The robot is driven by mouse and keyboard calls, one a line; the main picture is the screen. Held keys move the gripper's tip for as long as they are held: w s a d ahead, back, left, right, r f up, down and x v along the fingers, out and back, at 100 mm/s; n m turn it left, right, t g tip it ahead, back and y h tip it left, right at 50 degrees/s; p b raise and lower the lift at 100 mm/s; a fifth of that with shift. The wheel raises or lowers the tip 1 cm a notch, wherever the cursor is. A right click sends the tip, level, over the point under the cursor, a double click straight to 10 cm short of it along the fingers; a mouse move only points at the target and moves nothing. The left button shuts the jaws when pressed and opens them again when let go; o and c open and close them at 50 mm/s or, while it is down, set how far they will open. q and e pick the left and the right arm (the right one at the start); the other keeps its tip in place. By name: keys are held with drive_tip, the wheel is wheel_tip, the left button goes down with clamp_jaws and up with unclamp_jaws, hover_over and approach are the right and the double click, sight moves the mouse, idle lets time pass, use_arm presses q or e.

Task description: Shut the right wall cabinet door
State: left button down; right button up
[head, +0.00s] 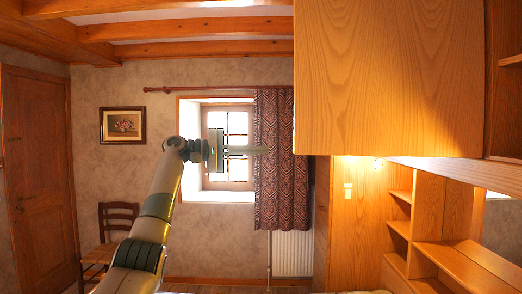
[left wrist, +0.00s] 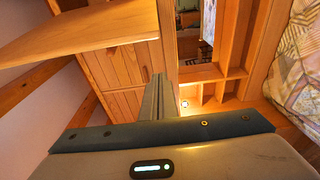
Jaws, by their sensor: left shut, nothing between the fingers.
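The right wall cabinet door (head: 390,80) is a large wood-grain panel at the upper right of the head view. It stands swung open, its broad face toward me, beside the open cabinet interior (head: 503,100). My left gripper (head: 266,150) is shut and empty, fingers pointing right. In the picture it is left of the door's lower left corner, with a gap between; the depth between them is hard to tell. In the left wrist view its closed fingers (left wrist: 158,97) show at the centre, and a wooden panel (left wrist: 110,32), likely the door, crosses the upper left. My right gripper is not in view.
Below the door are a lit wood panel and open shelves (head: 400,215). A window with a patterned curtain (head: 283,165) is behind the gripper. A chair (head: 115,225) stands at the left. The wrist view shows a patterned bedspread (left wrist: 297,80) at right.

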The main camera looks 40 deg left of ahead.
use_arm(q)
drive_tip(key=w+d+p, duration=0.2)
drive_tip(key=d+p, duration=0.2)
drive_tip(key=d, duration=0.4)
drive_tip(key=shift+w+p, duration=0.3)
drive_tip(key=shift+p, duration=0.1)
idle(0.5)
